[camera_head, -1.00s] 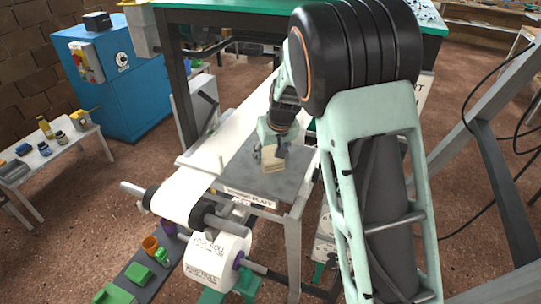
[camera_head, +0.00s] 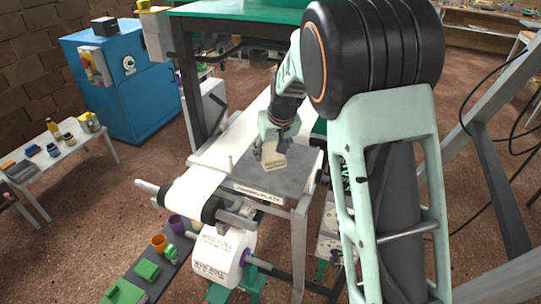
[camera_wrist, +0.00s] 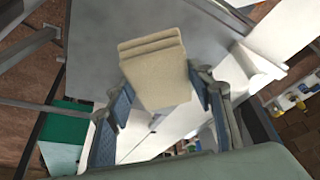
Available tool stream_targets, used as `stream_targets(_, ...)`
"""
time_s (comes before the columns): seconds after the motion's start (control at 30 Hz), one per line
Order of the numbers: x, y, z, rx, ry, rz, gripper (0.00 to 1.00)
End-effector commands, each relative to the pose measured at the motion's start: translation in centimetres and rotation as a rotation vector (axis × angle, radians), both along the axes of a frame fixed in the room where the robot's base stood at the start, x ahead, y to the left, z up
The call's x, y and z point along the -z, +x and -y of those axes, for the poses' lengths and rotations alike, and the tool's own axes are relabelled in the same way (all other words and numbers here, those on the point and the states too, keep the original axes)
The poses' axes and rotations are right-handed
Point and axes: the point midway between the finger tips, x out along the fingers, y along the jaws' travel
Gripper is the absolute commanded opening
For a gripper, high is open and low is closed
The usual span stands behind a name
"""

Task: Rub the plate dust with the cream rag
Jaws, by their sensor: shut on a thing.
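The cream rag (camera_head: 274,162) is a folded, layered pad held in my gripper (camera_head: 272,151) over the grey plate (camera_head: 301,172). In the wrist view the rag (camera_wrist: 156,72) sits between the two blue-padded fingers of my gripper (camera_wrist: 160,100), its layered end pointing away from my palm. The fingers are shut on it. The plate (camera_wrist: 95,40) fills the upper part of that view behind the rag. I cannot tell whether the rag touches the plate. I cannot make out dust on the plate; part of the surface is hidden by the rag and gripper.
A white paper web (camera_head: 205,178) runs along the plate's left side over a dark roller. A small upright peg (camera_head: 231,163) stands by the plate's left edge. A labelled paper roll (camera_head: 222,252) hangs below. A green-topped frame (camera_head: 240,11) rises behind.

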Motion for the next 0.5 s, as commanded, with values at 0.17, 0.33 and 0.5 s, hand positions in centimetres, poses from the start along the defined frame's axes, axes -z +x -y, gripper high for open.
stream_targets(0.17, -2.0, 0.1, 0.3, 0.001, 0.000, 0.002, 0.26)
stream_targets(0.33, -3.2, 0.1, 0.4, 0.003, -0.001, 0.001, 0.26)
stream_targets(0.5, -3.4, 0.1, 0.5, 0.003, -0.001, 0.000, 0.26)
